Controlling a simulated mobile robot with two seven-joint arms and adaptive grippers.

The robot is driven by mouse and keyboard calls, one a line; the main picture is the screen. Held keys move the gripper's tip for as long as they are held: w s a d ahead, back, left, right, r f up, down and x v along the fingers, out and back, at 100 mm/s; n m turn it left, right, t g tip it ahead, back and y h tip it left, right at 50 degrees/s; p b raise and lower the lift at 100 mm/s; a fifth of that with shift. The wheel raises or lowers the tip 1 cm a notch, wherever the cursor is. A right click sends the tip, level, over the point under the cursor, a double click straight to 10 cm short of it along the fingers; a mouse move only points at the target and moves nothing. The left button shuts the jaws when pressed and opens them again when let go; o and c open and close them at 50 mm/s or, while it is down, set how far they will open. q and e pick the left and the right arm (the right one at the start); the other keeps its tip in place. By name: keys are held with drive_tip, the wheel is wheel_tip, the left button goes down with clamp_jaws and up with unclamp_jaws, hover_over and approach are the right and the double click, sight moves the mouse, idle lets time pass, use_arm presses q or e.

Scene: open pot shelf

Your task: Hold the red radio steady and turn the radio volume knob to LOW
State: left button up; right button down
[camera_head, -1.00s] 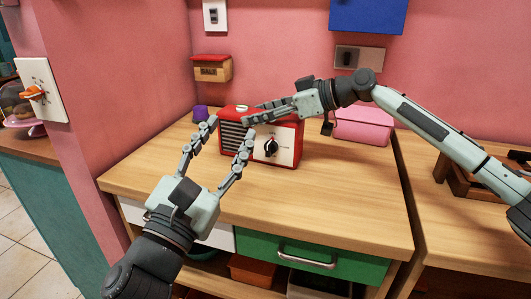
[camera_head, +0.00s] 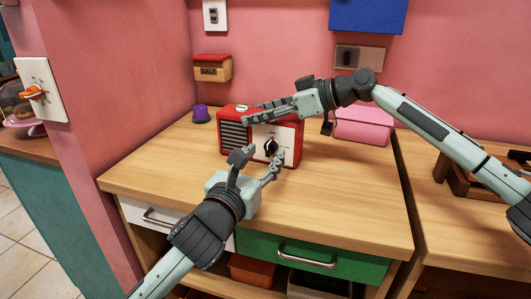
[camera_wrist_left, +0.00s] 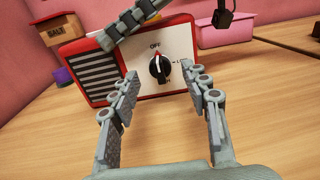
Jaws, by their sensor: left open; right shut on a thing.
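The red radio (camera_head: 291,151) stands on the wooden counter, with a dark slatted speaker (camera_head: 235,138) on the left of its front and a white dial plate on the right. Its black volume knob (camera_wrist_left: 159,68) shows in the left wrist view, its red mark pointing up at OFF. The LOW label at the right is partly hidden by a finger. My left gripper (camera_head: 266,157) is open in front of the knob, its fingers either side and short of it. My right gripper (camera_head: 247,122) is shut on the radio from above, its finger crossing the upper front.
A purple pot (camera_head: 200,113) stands left of the radio. A pink box (camera_head: 362,126) is behind it at the right, and a salt box (camera_head: 212,69) hangs on the wall. The counter (camera_head: 340,205) is clear in front. A green drawer (camera_head: 310,255) is below.

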use_arm(q)
drive_tip(key=shift+x, duration=0.85)
drive_tip(key=shift+c, duration=0.2)
clamp_jaws()
